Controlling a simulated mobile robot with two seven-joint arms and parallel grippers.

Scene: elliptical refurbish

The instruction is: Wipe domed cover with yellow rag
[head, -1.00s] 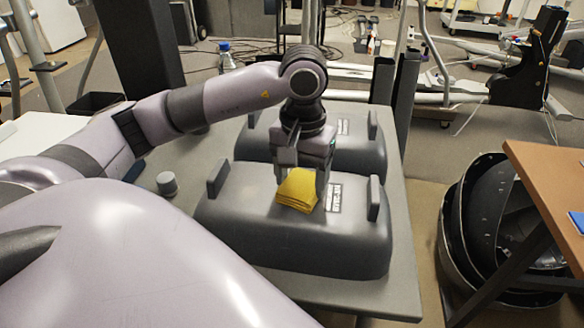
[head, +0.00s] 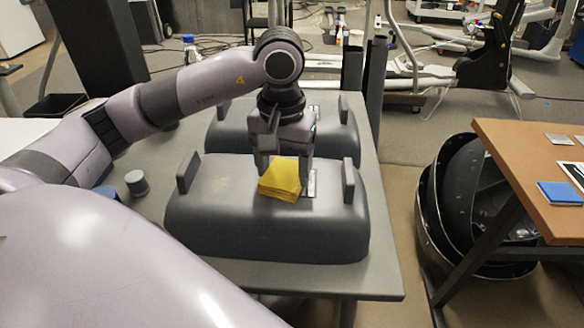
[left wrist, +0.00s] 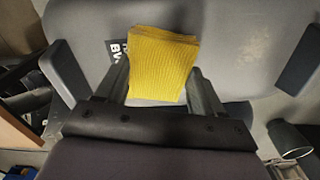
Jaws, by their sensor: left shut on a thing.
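The yellow rag (head: 281,179) is a folded, ribbed cloth lying against the top of the near grey domed cover (head: 225,230). My left gripper (head: 288,162) comes down from above and is shut on the rag. In the left wrist view the rag (left wrist: 160,66) sits between the two fingers, over the cover (left wrist: 235,40). The rag partly hides a dark label on the cover's top. The cover has an upright tab at each end. My right gripper is not in view.
A second grey domed cover (head: 335,135) stands right behind on the same grey table (head: 330,280). A small grey cylinder (head: 136,183) stands left of the near cover. A wooden table (head: 530,165) with a blue pad (head: 560,193) and dark nested shells (head: 480,215) are at the right.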

